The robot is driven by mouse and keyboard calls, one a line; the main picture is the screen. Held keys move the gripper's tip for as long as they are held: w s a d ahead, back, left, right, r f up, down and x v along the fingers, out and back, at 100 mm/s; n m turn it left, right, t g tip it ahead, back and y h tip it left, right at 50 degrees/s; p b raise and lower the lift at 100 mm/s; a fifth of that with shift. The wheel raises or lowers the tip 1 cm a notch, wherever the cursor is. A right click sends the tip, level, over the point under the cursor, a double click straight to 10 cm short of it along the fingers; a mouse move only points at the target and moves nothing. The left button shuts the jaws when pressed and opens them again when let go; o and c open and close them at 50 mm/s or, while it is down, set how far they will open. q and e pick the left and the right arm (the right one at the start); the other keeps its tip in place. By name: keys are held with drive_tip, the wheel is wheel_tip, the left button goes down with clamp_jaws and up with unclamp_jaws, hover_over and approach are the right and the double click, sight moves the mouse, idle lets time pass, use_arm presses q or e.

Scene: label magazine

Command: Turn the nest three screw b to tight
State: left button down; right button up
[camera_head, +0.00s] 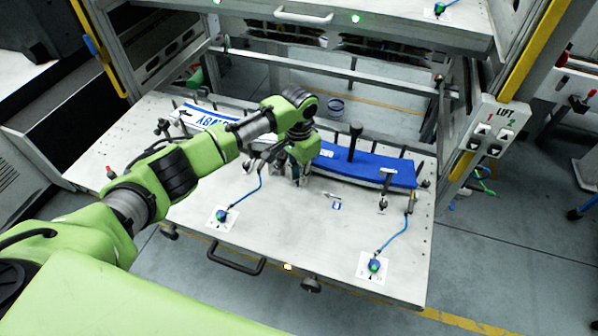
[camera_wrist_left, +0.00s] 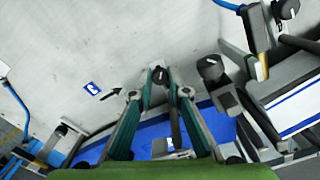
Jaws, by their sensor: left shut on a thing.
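My left gripper (camera_head: 302,178) reaches down to the white plate at the front edge of the blue label stack, and the wrist hides much of the spot. In the left wrist view its two green fingers (camera_wrist_left: 160,92) stand either side of a small dark-topped screw knob (camera_wrist_left: 158,74) and are shut on it. A black arrow and a small blue tag (camera_wrist_left: 92,88) are marked on the plate beside it. Another black knob (camera_wrist_left: 210,68) stands right of the fingers. Which way the held screw is turned cannot be told. My right gripper is not in view.
The white plate (camera_head: 290,235) carries a blue label stack (camera_head: 370,168), a tall black post (camera_head: 354,140) and a row of upright pins. Two cabled blue buttons (camera_head: 222,215) (camera_head: 374,265) sit near the front. A lift switch box (camera_head: 493,130) stands at the right. The front middle is clear.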

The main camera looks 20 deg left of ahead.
use_arm(q)
drive_tip(key=m+p, duration=0.1)
drive_tip(key=m, duration=0.2)
drive_tip(key=shift+r, duration=0.1)
drive_tip(key=m, duration=0.2)
drive_tip(key=shift+m+p, duration=0.35)
drive_tip(key=shift+m, duration=0.05)
drive_tip(key=m, duration=0.2)
drive_tip(key=shift+m, duration=0.3)
drive_tip(key=m, duration=0.3)
drive_tip(key=shift+w+m+p, duration=0.1)
drive_tip(key=shift+m+p, duration=0.2)
drive_tip(key=m, duration=0.3)
drive_tip(key=shift+m, duration=0.3)
drive_tip(key=m, duration=0.3)
drive_tip(key=shift+m, duration=0.4)
drive_tip(key=m+b, duration=0.1)
drive_tip(key=m, duration=0.5)
drive_tip(key=shift+m+b, duration=0.3)
